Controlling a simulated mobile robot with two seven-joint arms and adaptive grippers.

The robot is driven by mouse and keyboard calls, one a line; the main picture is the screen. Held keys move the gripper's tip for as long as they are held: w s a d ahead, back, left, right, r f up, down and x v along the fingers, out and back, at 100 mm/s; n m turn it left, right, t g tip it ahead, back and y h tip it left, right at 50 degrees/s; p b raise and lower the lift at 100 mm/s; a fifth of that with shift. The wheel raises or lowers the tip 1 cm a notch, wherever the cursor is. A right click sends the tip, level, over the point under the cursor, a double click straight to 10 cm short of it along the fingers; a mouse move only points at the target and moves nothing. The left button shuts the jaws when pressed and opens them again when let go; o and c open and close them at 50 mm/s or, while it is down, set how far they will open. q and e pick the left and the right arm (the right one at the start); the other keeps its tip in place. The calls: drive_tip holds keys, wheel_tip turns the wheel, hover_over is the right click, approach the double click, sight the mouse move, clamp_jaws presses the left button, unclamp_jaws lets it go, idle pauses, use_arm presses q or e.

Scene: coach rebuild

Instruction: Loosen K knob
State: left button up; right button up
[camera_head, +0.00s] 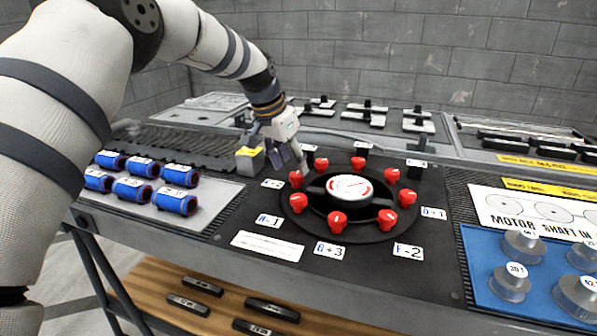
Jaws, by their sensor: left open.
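Several red knobs ring a round black plate (350,232) with a white dial (349,190) at its centre. Small white cards lie around the ring. The near ones seem to read H-1 (269,220), G+3 (330,250), F-2 (408,252) and D+1 (433,213). The far-left cards are too small to read, so I cannot tell which knob is K. My left gripper (288,160) is open, pointing down at the ring's far-left side. Its fingertips are just above or beside a red knob (296,179); contact cannot be told. My right gripper is not in view.
Blue cylinders (176,202) lie on a pale tray at left. A grey block with a yellow top (250,159) stands beside the gripper. A blue board (486,262) with metal cylinders is at right. Black bars (272,308) lie on a wooden shelf below.

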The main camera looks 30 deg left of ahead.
sight(296, 174)
use_arm(q)
drive_tip(key=x, duration=0.3)
drive_tip(key=shift+w+f, duration=0.1)
drive_tip(key=shift+f, duration=0.05)
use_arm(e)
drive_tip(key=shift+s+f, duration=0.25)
use_arm(q)
drive_tip(key=c, duration=1.1)
